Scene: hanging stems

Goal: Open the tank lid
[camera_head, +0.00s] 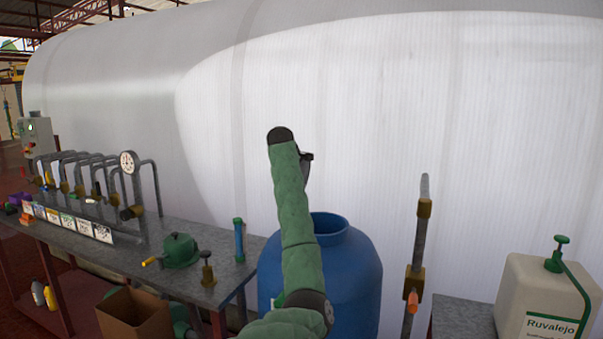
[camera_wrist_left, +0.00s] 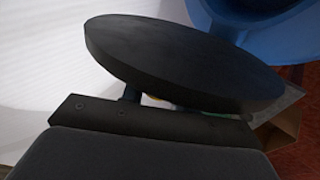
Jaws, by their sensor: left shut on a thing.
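The tank is a blue drum (camera_head: 352,275) standing in the middle of the head view, with its round mouth uncovered at the top. It also shows in the wrist view (camera_wrist_left: 215,22) at the upper right. The lid is a black disc (camera_wrist_left: 185,62), held tilted and apart from the drum. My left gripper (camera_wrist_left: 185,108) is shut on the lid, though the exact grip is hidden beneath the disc. In the head view my green left arm rises in front of the drum and hides part of it; only a small dark piece shows by its upper end. My right gripper is not in view.
A metal bench (camera_head: 190,280) with pipes, a gauge (camera_head: 128,162) and a green pot-like fitting (camera_head: 180,250) stands left. An upright pipe with a valve (camera_head: 417,250) stands right of the drum. A white canister (camera_head: 540,295) is far right. A large white tank (camera_head: 450,100) fills the back.

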